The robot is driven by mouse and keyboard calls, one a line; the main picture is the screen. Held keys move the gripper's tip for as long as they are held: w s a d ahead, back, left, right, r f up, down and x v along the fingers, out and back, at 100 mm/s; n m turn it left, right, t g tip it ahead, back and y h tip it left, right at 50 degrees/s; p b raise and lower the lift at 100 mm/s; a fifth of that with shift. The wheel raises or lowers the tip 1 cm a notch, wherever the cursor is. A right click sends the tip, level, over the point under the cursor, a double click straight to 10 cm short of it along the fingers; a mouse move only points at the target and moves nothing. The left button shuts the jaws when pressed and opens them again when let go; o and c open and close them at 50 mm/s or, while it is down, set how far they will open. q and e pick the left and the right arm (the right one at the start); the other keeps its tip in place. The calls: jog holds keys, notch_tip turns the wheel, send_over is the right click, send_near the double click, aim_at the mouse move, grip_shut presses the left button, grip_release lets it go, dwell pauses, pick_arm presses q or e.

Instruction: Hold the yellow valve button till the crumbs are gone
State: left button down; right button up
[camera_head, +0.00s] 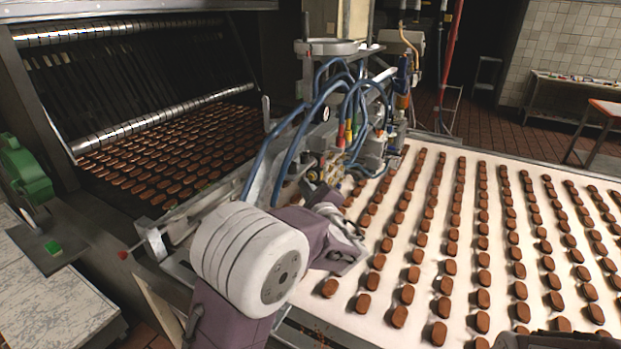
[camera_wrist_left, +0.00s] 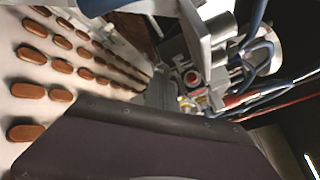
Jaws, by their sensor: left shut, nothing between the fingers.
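My left gripper (camera_head: 322,192) is shut and empty, at the valve block (camera_head: 322,168) beside the belt. In the wrist view its tip (camera_wrist_left: 165,92) reaches toward the valves. Small yellow parts (camera_wrist_left: 186,101) show close by the tip there, below a red round button (camera_wrist_left: 193,78). I cannot tell which yellow part is the button, or whether the tip touches it; the hand hides the contact. Small brown specks like crumbs (camera_head: 318,334) lie near the belt's lower left edge.
Rows of brown biscuits stand on the white belt (camera_head: 335,312) at the right; more lie under rollers (camera_head: 150,122) at the left. Blue hoses (camera_head: 283,150) and yellow and red fittings crowd the valve block. A green motor (camera_head: 25,172) sits at the left edge.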

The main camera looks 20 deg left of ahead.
dwell(0.4)
pick_arm(q)
jog(key=shift+w+b, duration=0.3)
jog(key=shift+w, duration=0.15)
pick_arm(e)
jog(key=shift+f, duration=0.3)
pick_arm(q)
jog(key=shift+w+d, duration=0.1)
jog(key=shift+w, duration=0.35)
pick_arm(e)
jog(key=shift+f, duration=0.1)
dwell(1.7)
jog(key=shift+f+b, duration=0.45)
jog(key=shift+b, duration=0.1)
jog(key=shift+f+b, duration=0.3)
pick_arm(q)
jog(key=shift+s, duration=0.9)
